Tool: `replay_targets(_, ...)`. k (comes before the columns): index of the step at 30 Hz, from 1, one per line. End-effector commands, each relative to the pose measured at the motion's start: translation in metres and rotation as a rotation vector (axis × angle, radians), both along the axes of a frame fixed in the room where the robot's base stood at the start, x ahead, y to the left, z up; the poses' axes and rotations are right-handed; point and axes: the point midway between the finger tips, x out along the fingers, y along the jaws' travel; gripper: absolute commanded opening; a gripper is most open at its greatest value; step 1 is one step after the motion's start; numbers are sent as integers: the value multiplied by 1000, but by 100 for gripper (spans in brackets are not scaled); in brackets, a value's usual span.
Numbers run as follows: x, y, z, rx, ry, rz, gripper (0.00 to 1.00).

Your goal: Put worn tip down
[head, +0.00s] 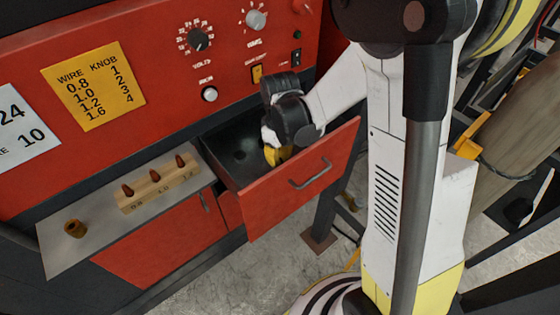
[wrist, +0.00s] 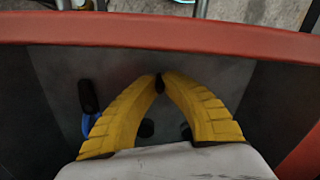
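My gripper (head: 277,156) reaches down into the open red drawer (head: 300,185). In the wrist view its yellow fingers (wrist: 160,78) come together at the tips around a small dark piece (wrist: 159,87), which looks like the worn tip. It is over the drawer's grey floor; I cannot tell whether it touches it. In the head view the piece is hidden by the gripper. Several copper-coloured tips stand in a wooden block (head: 158,190) marked 0.8, 1.0 and 1.2 on the shelf to the left.
A brass cup-like part (head: 75,228) stands on the grey shelf (head: 95,245). In the drawer lie a black-and-blue object (wrist: 88,98) and dark round shapes (wrist: 147,128) near the fingers. A yellow wire-knob chart (head: 92,84) is on the red panel. The drawer's front wall (wrist: 160,32) is close ahead.

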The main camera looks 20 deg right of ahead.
Motion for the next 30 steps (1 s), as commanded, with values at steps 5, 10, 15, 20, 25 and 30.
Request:
replay_targets(5, 0, 0, -3, 0, 0, 0, 13)
replay_targets(10, 0, 0, -3, 0, 0, 0, 29)
replay_targets(15, 0, 0, -2, 0, 0, 0, 29)
replay_targets(20, 0, 0, 10, 0, 0, 0, 29)
replay_targets(25, 0, 0, 47, 0, 0, 0, 29)
replay_targets(30, -1, 0, 85, 0, 0, 0, 29)
